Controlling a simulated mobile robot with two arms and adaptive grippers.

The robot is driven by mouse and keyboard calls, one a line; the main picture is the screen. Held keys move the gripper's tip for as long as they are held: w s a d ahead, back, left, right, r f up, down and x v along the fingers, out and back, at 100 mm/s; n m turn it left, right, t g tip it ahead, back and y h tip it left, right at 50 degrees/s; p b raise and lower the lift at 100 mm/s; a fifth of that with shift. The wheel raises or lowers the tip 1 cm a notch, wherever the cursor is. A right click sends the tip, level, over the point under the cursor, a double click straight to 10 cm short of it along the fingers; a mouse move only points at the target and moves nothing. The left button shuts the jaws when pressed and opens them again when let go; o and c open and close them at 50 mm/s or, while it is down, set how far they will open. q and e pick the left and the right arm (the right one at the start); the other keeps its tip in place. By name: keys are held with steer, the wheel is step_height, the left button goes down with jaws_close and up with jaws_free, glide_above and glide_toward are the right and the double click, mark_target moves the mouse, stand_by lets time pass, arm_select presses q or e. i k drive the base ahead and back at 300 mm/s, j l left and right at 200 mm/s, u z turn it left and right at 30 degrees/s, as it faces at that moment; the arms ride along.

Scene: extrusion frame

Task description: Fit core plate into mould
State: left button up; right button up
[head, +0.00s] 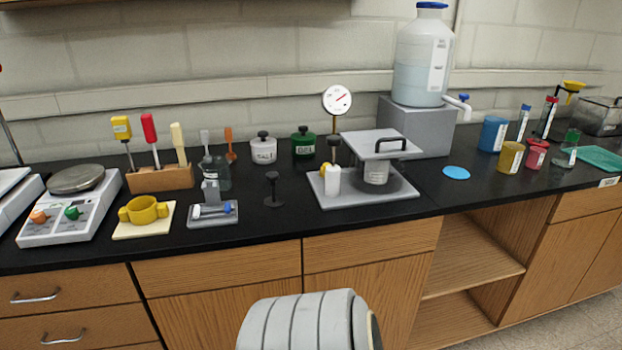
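No part is clearly marked as the core plate or the mould. A flat grey plate with a black handle (372,144) sits level, raised above a grey base plate (400,197). A grey cylinder with a label (376,172) stands between them; whether the upper plate touches it is hard to tell. A yellow two-eared ring (145,210) sits on a cream pad (128,231) at the left. A small grey fixture with a blue part (212,213) stands between. Neither of my grippers shows; only a grey rounded link of mine is at the bottom.
A balance (74,207), a wooden tool block (161,178) and labelled pots (263,149) stand at left and centre. A water carboy (423,60) sits on a grey box behind. Coloured containers (494,133) are at right. Black bench top (470,200) is bare around a blue disc (456,173).

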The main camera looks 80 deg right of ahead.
mark_target(144, 211)
steer(key=z, duration=2.45)
